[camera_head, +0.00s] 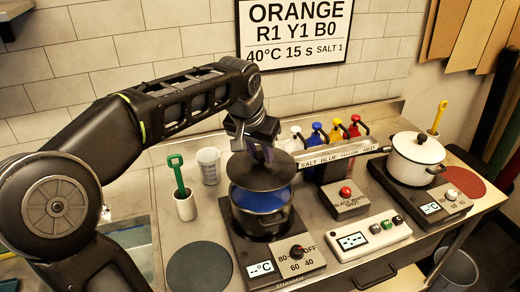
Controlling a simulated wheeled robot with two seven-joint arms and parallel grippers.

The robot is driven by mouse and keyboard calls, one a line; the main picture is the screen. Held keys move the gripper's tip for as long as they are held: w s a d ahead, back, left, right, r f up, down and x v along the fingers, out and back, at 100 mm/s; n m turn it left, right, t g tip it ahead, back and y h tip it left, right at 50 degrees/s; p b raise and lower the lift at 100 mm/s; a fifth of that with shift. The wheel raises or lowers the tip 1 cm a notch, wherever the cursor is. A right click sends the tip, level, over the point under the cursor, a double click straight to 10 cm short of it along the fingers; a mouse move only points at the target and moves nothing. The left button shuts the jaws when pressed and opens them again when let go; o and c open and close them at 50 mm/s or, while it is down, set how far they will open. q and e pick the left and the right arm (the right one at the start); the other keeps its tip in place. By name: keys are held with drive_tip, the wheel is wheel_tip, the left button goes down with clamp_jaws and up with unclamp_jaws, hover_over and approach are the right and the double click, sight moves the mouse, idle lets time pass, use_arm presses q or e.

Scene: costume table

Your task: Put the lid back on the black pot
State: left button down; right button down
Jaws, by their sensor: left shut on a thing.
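The black pot (262,216) stands on the left hot plate, with blue liquid showing inside. Its dark lid (262,171) is held above the pot, apart from the front of the rim and slightly tilted. My left gripper (258,150) comes down from above and is shut on the lid at its top; the fingertips are partly hidden by the dark wrist. My right gripper is not in the view.
A white lidded pot (415,158) stands on the right hot plate. Colored bottles (336,132) stand behind a label rail right of the lid. A cup with a green tool (185,207) and a clear beaker (209,166) stand left. A dark round mat (198,266) lies front left.

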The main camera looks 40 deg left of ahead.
sight(258, 168)
use_arm(q)
drive_tip(key=shift+f, duration=0.1)
drive_tip(key=shift+f+b, duration=2.5)
drive_tip(key=shift+f, duration=0.6)
drive_tip(key=shift+f+b, duration=0.2)
drive_tip(key=shift+b, duration=0.15)
idle(0.4)
drive_tip(key=c, duration=0.5)
unclamp_jaws()
drive_tip(key=shift+r, duration=0.1)
